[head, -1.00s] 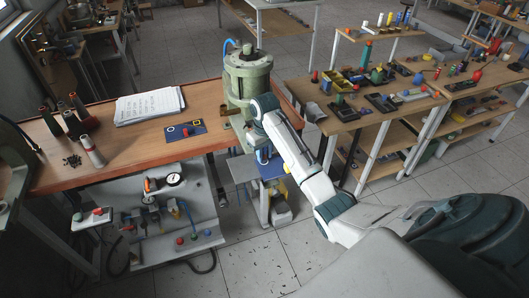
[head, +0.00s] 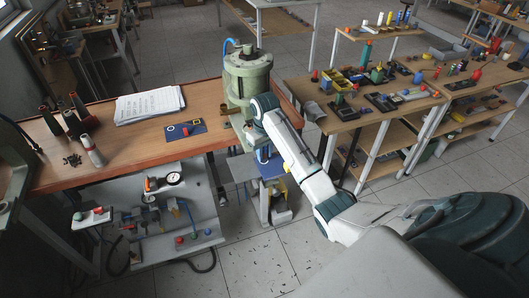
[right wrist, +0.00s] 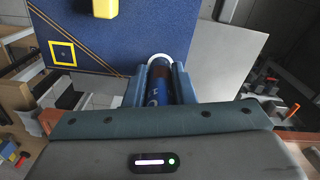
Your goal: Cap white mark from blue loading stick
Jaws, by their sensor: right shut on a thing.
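My right gripper (right wrist: 159,88) is shut on a dark-topped blue stick (right wrist: 157,88), which stands between the two blue-grey fingers. My left gripper is not in view.
The blue board carries a yellow square outline (right wrist: 62,52) and a yellow block (right wrist: 103,8). In the head view, a green press (head: 247,80) stands close behind my right wrist. Another blue board (head: 185,131) with a red piece lies on the wooden bench (head: 130,150). A cluttered table stands right.

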